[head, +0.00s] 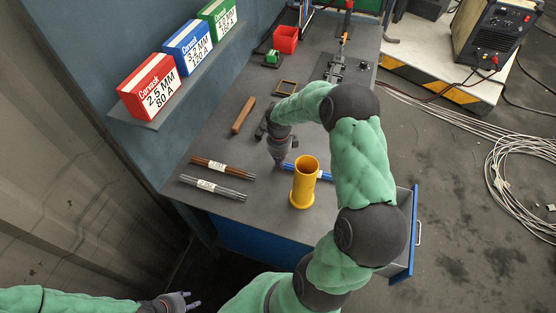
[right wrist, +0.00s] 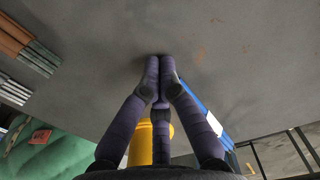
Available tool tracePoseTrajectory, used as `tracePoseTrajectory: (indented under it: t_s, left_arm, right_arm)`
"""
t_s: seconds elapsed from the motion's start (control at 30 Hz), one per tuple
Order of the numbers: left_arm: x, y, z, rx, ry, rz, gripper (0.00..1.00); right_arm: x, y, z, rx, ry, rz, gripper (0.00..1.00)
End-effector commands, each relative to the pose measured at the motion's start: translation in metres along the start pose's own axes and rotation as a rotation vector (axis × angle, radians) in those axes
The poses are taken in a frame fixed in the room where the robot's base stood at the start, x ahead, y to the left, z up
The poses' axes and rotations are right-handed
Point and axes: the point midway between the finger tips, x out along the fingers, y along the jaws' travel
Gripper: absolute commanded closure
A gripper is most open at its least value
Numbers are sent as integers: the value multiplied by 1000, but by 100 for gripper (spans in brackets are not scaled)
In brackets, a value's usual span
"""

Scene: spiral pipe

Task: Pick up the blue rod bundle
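The blue rod bundle (head: 324,175) lies on the grey workbench, partly hidden behind a yellow upright tube (head: 304,184). In the right wrist view the blue bundle (right wrist: 197,97) shows beside the right-hand finger, partly covered by it. My right gripper (head: 279,163) points down at the bundle's left end. In the right wrist view its fingertips (right wrist: 160,64) are together with nothing visible between them, so it looks shut and empty. My left gripper (head: 190,300) is low at the left, off the bench, with its fingertips apart.
A brown rod bundle (head: 222,168) and a grey rod bundle (head: 212,188) lie to the left on the bench. A brown bar (head: 243,115) lies behind them. A red bin (head: 286,39) stands farther back. A shelf at left holds boxes (head: 149,86).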

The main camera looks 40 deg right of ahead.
Motion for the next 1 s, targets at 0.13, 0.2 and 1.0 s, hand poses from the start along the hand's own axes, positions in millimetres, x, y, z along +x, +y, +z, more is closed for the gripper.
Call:
tracePoseTrajectory:
  t_s: [0.13,0.2,1.0]
  left_arm:
    - [2,-1,0,0,0,0,60]
    - [4,-1,0,0,0,0,60]
    - [9,-3,0,0,0,0,60]
  right_arm:
    - [0,-1,-14,4,0,0,100]
    - [0,-1,-28,5,1,0,100]
    - [1,-3,-68,0,0,0,100]
